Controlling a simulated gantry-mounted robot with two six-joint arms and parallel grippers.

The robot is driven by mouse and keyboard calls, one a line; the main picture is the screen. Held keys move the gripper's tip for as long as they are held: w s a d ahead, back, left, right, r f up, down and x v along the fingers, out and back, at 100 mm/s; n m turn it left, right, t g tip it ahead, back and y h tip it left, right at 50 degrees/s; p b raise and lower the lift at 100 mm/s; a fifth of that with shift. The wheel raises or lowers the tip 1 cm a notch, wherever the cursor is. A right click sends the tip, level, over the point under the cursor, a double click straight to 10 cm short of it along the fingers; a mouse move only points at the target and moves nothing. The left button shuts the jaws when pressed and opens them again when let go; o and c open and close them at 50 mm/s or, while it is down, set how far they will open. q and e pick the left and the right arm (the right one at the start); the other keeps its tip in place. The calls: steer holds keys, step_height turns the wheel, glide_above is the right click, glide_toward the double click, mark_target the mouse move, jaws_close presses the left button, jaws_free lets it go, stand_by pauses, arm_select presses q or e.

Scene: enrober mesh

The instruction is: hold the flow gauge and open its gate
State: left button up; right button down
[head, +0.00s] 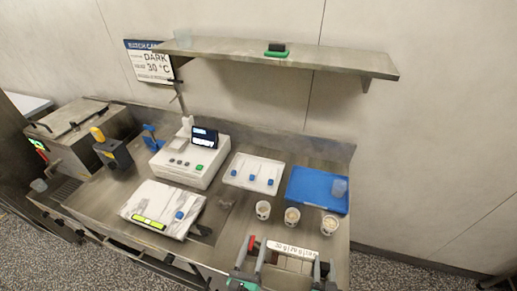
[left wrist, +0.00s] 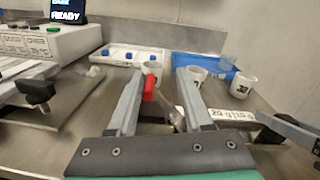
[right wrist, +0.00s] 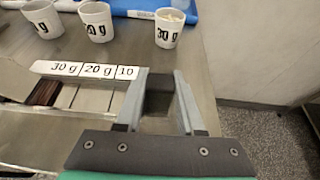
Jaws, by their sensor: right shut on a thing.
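The flow gauge (head: 292,249) appears to be the trough with a white numbered strip at the front of the bench. Its strip also shows in the right wrist view (right wrist: 84,70), with brown and pale sections below. A red tab (left wrist: 149,88), likely its gate, stands at its left end. My left gripper (head: 251,249) is open, with the red tab between its fingers, close to the left one; contact is unclear. My right gripper (head: 324,267) is shut on a dark block (right wrist: 158,96) at the gauge's right end, which looks like its handle.
Several white cups (head: 292,215) marked in grams stand behind the gauge. A blue tray (head: 318,190) and a white panel with blue knobs (head: 253,173) lie further back. A white machine (head: 190,160) stands left. A shelf (head: 340,62) hangs above.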

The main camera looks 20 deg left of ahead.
arm_select(q)
steer(key=shift+d+r+m, duration=0.2)
steer(key=shift+d+m, duration=0.25)
steer(key=shift+m, duration=0.35)
steer(key=s, duration=1.2)
steer(key=w+a+r+m+t, duration=0.1)
steer(key=w+r+t, duration=0.1)
steer(key=w+r, duration=0.9)
steer(key=w+a+r+m+t, duration=0.1)
steer(key=w+r+t, duration=0.2)
steer(key=w+r, duration=0.8)
step_height(320, 180, up, 6)
steer(key=shift+a+r+m, duration=0.1)
steer(key=shift+a+m, duration=0.25)
steer(key=shift+m, duration=0.05)
steer(key=shift+w, duration=0.1)
